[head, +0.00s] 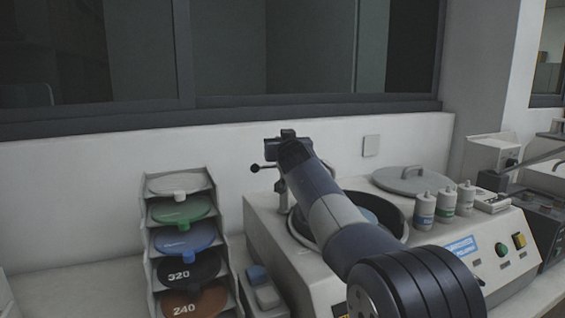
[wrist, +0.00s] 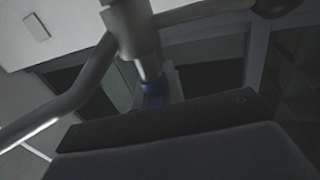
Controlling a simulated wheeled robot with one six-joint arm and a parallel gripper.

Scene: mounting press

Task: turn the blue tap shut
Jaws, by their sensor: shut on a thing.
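The blue tap's blue part (wrist: 155,94) shows in the wrist view below a grey metal post, between the pale fingers of my gripper (wrist: 158,86). The tap's curved metal spout runs down to the left in that view, and a thin bar with a dark knob runs to the upper right. In the head view my gripper (head: 287,137) is at the top of the tap post, above the grinding machine's back left. It is shut on the blue tap. My arm and gripper hide most of the tap in the head view.
The grinding machine (head: 265,222) has a round bowl, partly behind my arm. Several white bottles (head: 425,211) and a grey lid (head: 412,180) stand on its right. A rack (head: 150,262) of coloured discs stands on the left. A wall and window are close behind.

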